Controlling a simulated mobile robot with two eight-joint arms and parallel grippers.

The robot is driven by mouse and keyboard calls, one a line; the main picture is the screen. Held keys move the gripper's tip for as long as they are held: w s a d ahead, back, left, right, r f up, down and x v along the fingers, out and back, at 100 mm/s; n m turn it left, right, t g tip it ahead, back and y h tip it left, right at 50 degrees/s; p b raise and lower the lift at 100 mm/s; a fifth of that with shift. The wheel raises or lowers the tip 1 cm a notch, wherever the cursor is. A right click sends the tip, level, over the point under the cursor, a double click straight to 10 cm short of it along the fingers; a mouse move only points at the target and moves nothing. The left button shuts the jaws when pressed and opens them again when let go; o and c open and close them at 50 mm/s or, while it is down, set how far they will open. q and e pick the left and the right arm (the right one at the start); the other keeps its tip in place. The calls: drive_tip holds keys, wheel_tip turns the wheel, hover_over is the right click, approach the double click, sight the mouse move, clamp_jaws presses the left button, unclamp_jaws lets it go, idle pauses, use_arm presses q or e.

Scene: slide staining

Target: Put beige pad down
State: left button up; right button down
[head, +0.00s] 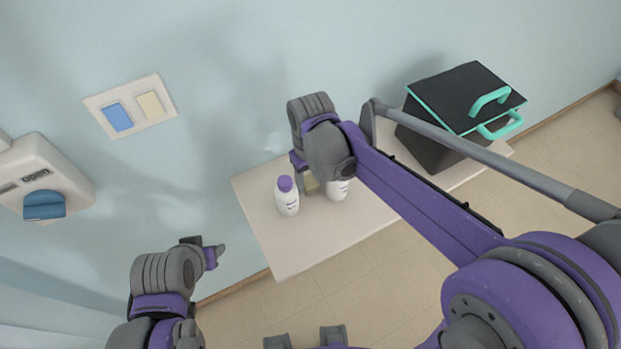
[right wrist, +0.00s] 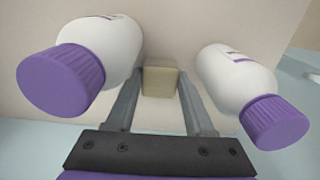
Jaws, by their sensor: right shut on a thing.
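The beige pad (right wrist: 160,82) is a small block between the two fingers of my right gripper (right wrist: 160,100). In the head view the pad (head: 311,184) shows just below the right gripper, between two white bottles on the white table (head: 290,245). My right gripper is shut on the pad. I cannot tell whether the pad touches the table. My left gripper (head: 212,253) is at the lower left, away from the table, and its fingers are too unclear to read.
A white bottle with a purple cap (head: 287,196) stands left of the pad. A second white bottle (head: 337,189) stands right of it, partly hidden by my arm. A black box with teal handles (head: 440,140) is at the table's right. The table's front left is clear.

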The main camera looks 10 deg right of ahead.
drive_tip(key=c, duration=0.5)
unclamp_jaws()
drive_tip(key=shift+c, duration=0.2)
drive_tip(key=shift+s, duration=0.1)
